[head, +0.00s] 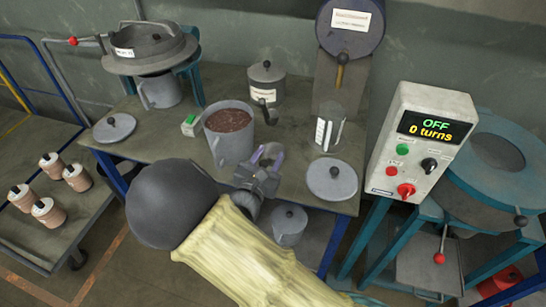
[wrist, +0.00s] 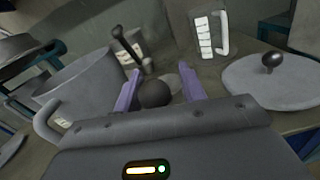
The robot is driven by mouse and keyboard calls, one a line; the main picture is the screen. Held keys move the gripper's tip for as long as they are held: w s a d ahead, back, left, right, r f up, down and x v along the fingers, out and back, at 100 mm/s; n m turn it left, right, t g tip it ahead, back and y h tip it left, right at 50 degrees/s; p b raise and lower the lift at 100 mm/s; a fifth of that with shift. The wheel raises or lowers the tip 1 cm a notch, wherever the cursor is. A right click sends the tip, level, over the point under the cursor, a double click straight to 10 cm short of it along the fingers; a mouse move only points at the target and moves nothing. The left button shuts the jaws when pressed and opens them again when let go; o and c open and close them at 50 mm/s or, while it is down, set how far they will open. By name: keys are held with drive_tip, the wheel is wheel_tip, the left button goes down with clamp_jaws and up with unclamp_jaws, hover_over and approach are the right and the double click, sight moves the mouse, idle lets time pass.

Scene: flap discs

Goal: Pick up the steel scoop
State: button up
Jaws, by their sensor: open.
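My gripper (head: 267,160) is low over the table, just right of the grey pot. In the wrist view its two purple fingers (wrist: 159,82) stand apart. A dark round knob (wrist: 155,94) shows between them, with a small pale grey patch just behind it. This looks like the handle end of the steel scoop, but the rest of its shape is hidden. I cannot tell whether the fingers touch it. In the head view my gripper and arm largely cover this spot.
The grey pot (head: 230,155) of brown grains stands close left of my gripper. A flat lid (head: 332,180) lies to the right. A clear measuring vessel (head: 332,125) and a lidded canister (head: 267,85) stand behind. A control box (head: 420,140) reads OFF, 0 turns.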

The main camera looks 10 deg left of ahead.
clamp_jaws()
drive_tip(key=shift+r, duration=0.1)
idle(0.3)
wheel_tip(320, 180, up, 10)
drive_tip(key=shift+p, duration=0.3)
idle(0.5)
drive_tip(key=c, duration=0.7)
unclamp_jaws()
clamp_jaws()
